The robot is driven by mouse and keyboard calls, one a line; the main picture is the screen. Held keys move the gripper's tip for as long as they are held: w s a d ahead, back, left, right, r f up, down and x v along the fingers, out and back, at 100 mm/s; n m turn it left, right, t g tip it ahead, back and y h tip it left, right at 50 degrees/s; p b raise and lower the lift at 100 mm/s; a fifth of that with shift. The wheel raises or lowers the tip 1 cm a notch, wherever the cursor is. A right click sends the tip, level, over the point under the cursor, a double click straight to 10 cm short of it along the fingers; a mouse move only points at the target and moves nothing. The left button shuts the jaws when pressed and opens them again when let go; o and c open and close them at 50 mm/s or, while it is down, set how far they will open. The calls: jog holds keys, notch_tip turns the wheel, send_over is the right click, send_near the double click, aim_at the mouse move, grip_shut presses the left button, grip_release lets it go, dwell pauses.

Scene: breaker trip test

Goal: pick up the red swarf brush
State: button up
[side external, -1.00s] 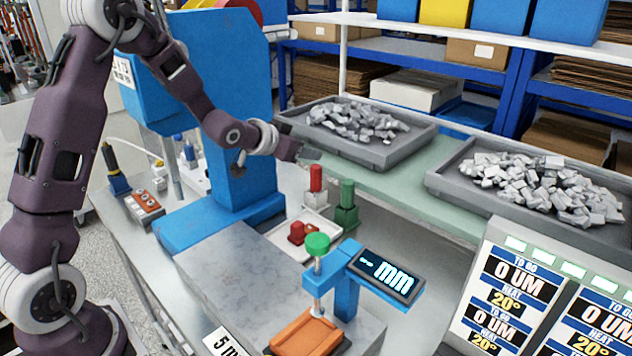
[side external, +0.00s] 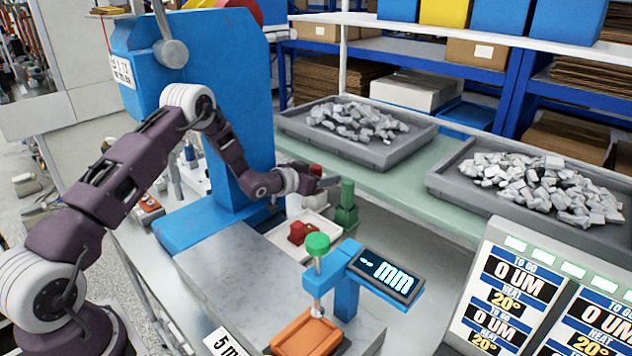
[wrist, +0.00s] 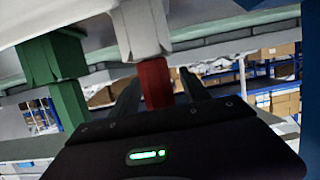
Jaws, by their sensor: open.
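The red swarf brush (side external: 316,170) stands upright in the side external view, with its lower part hidden behind my gripper. In the wrist view its red handle (wrist: 157,84) lies between my two fingers, with a pale grey block (wrist: 141,28) joined to it. My gripper (side external: 328,182) is open, with its fingers at the handle, one on each side in the wrist view (wrist: 160,90). I cannot tell whether either finger touches it.
A green brush-like piece (side external: 347,203) stands close to the right and shows large in the wrist view (wrist: 58,72). A white tray (side external: 322,228) with a red block (side external: 301,232) lies in front. A green-topped gauge (side external: 317,244) stands nearer. Grey part trays (side external: 350,151) sit behind.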

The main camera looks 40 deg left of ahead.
grip_shut()
jog(key=shift+r, duration=0.15)
